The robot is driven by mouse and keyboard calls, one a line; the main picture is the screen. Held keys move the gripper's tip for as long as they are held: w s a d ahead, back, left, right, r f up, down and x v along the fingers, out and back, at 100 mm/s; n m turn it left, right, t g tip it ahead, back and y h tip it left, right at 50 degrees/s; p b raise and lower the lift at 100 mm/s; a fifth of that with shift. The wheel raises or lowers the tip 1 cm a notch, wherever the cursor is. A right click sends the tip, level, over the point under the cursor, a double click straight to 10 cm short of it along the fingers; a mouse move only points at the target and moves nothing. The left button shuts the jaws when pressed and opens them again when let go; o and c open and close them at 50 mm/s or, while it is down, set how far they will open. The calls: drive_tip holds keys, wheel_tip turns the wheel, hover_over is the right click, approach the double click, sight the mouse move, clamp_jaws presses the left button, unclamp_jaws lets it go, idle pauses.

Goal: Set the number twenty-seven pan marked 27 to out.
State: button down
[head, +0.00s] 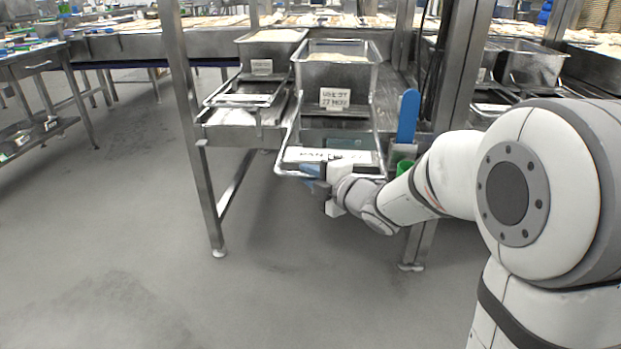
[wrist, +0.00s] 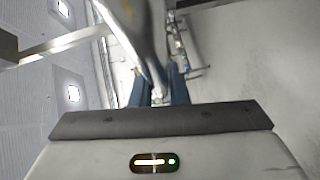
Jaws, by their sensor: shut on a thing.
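A deep steel pan (head: 364,76) of pale rice sits on a rack, with a card (head: 334,98) whose lower line seems to start with 27. Under it a metal slide frame (head: 289,143) juts out toward me. A white front label (head: 312,155) begins with PAN; its number is not readable. My gripper (head: 313,178), with blue fingers, is at the front edge of this frame, below the label. In the wrist view my gripper (wrist: 157,92) is shut on a metal bar, seemingly the frame's front bar.
A second rice pan (head: 270,46) stands on a shorter slide to the left. Rack legs (head: 190,120) stand close on both sides. A blue-handled tool (head: 408,115) stands upright to the right. The grey floor (head: 140,250) in front is clear.

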drive_tip(key=shift+s+a+f, duration=0.1)
drive_tip(key=shift+s+f, duration=0.1)
drive_tip(key=shift+s, duration=0.1)
drive_tip(key=c, duration=1.7)
unclamp_jaws()
drive_tip(key=shift+s, duration=0.15)
drive_tip(key=o, duration=0.3)
drive_tip(key=shift+r, duration=0.1)
drive_tip(key=shift+d+r, duration=0.15)
drive_tip(key=shift+d, duration=0.2)
drive_tip(key=f+p+v, duration=0.1)
drive_tip(key=p+v, duration=0.1)
drive_tip(key=v, duration=0.5)
drive_tip(key=shift+s+r, duration=0.2)
drive_tip(key=shift+r, duration=0.2)
